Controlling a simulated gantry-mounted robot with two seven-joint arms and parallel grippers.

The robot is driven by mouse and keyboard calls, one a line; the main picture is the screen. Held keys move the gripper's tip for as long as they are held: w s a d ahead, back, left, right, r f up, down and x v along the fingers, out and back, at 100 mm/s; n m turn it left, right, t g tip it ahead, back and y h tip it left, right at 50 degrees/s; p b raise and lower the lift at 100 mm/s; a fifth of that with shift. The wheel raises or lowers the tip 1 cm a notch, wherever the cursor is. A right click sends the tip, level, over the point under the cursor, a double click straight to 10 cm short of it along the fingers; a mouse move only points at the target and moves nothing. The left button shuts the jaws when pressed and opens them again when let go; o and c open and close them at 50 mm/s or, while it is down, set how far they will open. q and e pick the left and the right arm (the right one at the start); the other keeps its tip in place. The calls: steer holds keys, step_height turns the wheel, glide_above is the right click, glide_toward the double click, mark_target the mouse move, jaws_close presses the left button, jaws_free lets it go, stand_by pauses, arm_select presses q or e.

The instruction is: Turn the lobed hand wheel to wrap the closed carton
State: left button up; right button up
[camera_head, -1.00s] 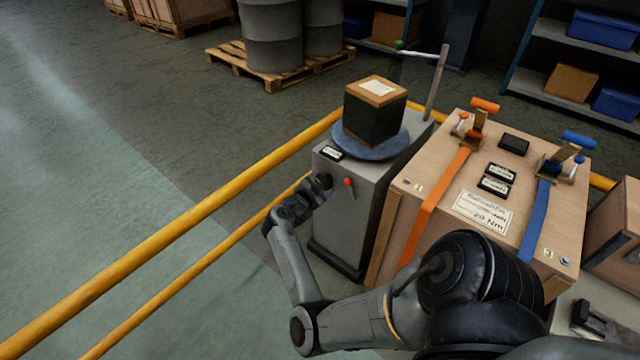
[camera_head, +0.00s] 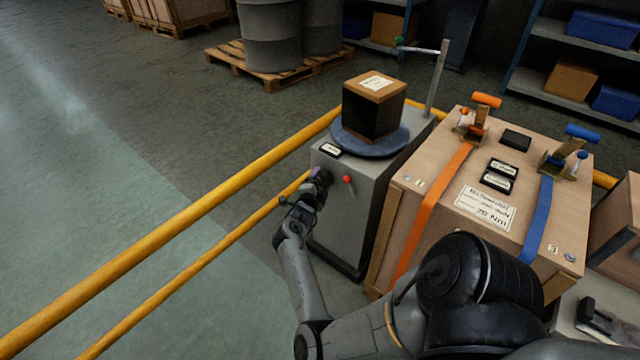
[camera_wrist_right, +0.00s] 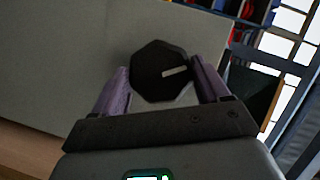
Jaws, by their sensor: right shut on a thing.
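The closed carton (camera_head: 374,108) stands on the round blue-grey turntable (camera_head: 352,143) on top of a grey cabinet (camera_head: 345,215). Its sides look dark and a white label lies on its top. The lobed hand wheel (camera_wrist_right: 160,72) is black with a pale bar mark and sits on the cabinet's front face. My right gripper (camera_head: 318,187) is at the wheel, and in the right wrist view its two purple-padded fingers (camera_wrist_right: 160,88) are on either side of it, shut on it. In the head view the gripper mostly hides the wheel. My left gripper is not in view.
A red knob (camera_head: 348,180) sits just right of the wheel. A post with a crank arm (camera_head: 437,80) rises behind the turntable. A wooden crate (camera_head: 425,185) with orange and blue straps stands close on the right. Yellow rails (camera_head: 190,213) run along the left.

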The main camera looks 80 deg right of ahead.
stand_by(0.3)
steer(key=o, duration=1)
steer(key=shift+o, duration=0.2)
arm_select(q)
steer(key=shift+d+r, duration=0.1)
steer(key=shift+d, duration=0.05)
